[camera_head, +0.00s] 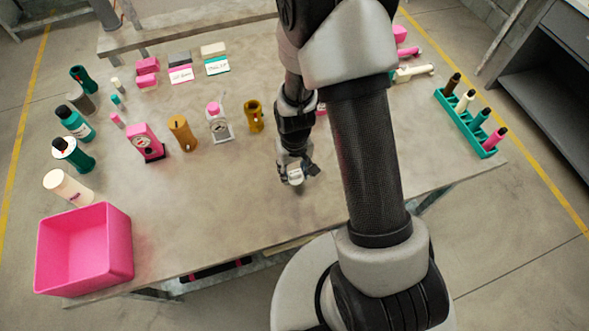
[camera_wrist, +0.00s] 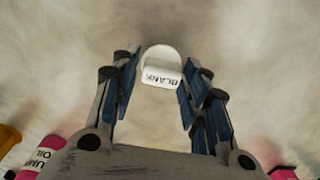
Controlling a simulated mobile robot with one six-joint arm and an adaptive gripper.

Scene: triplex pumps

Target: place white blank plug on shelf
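The white blank plug (camera_wrist: 161,66) sits between my fingertips in the wrist view, its "BLANK" label upside down. Its two sides meet the blue finger pads, so my gripper (camera_wrist: 160,85) appears shut on it. In the head view the plug (camera_head: 295,175) shows small and white at the tip of my gripper (camera_head: 297,171), over the bare middle front of the table (camera_head: 235,215). Whether it touches the table top is hard to tell. A raised grey shelf board (camera_head: 190,30) runs along the table's back edge, its right part hidden behind my arm.
A pink bin (camera_head: 85,250) stands at the front left corner. Bottles line the left edge, and a pink gauge (camera_head: 145,142), brown cylinder (camera_head: 182,133) and oil bottle (camera_head: 218,122) stand left of my gripper. A teal rack (camera_head: 468,120) with several items is at right.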

